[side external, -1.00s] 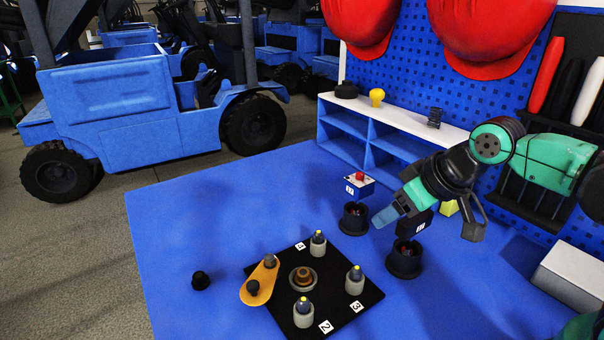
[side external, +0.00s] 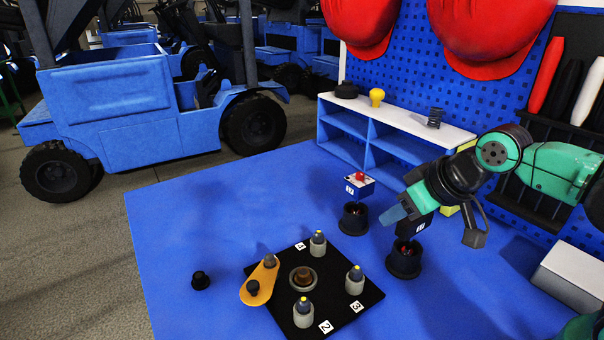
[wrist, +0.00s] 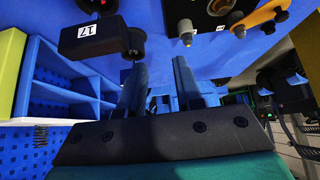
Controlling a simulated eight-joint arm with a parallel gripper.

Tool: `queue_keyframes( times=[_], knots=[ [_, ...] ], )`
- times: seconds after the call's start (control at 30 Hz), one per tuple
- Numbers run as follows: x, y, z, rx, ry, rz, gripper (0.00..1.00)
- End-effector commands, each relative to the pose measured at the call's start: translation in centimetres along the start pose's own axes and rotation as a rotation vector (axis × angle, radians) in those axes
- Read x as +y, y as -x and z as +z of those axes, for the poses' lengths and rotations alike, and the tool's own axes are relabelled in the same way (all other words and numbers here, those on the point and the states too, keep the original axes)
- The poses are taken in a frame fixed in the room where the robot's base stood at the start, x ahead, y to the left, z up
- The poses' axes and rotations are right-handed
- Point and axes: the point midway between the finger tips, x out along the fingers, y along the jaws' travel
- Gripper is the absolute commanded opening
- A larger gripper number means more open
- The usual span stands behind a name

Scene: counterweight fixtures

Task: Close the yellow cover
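The yellow-orange cover (side external: 262,282) is a flat elongated plate with a dark knob near each end. It lies at the left edge of the black square base (side external: 342,311), beside the round brown-and-grey centre piece (side external: 303,278), which looks uncovered. Three grey posts with yellow tips stand on the base, one of them at its right (side external: 355,280). In the wrist view the cover (wrist: 264,14) shows at the top right. My gripper (side external: 392,215) is above the mat, right of and well apart from the cover. Its two blue fingers (wrist: 160,75) are apart, with nothing seen between them.
Two dark round holders, one at the rear (side external: 353,220) and one nearer (side external: 404,263), stand close to my gripper with numbered pieces above them. A blue-and-white shelf (side external: 395,125) borders the back.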

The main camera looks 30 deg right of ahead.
Motion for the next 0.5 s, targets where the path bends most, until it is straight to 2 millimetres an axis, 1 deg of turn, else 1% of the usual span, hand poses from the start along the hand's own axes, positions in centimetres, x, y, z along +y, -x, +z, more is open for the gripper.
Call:
queue_keyframes(
  times=[0.03,0.07,0.1,0.17,0.27,0.3,0.37,0.4,0.47,0.5],
  knots=[
    [-0.4,0.1,-0.5,-0.007,0.021,-0.012,0.13],
    [-0.8,0.1,-0.9,-0.013,0.038,-0.021,0.05],
    [-1.4,0.1,-1.5,-0.024,0.071,-0.039,0.00],
    [-2.7,0.1,-2.8,-0.047,0.136,-0.072,0.00],
    [-5.8,-0.1,-5.2,-0.092,0.277,-0.146,0.00],
    [-7.2,-0.3,-6.0,-0.110,0.338,-0.177,0.00],
    [-9.4,-0.8,-7.2,-0.136,0.430,-0.226,0.00],
    [-11.0,-1.1,-7.8,-0.152,0.491,-0.257,0.00],
    [-13.2,-1.6,-8.5,-0.174,0.577,-0.303,0.00],
    [-14.7,-2.0,-8.8,-0.188,0.631,-0.331,0.00]
  ],
)
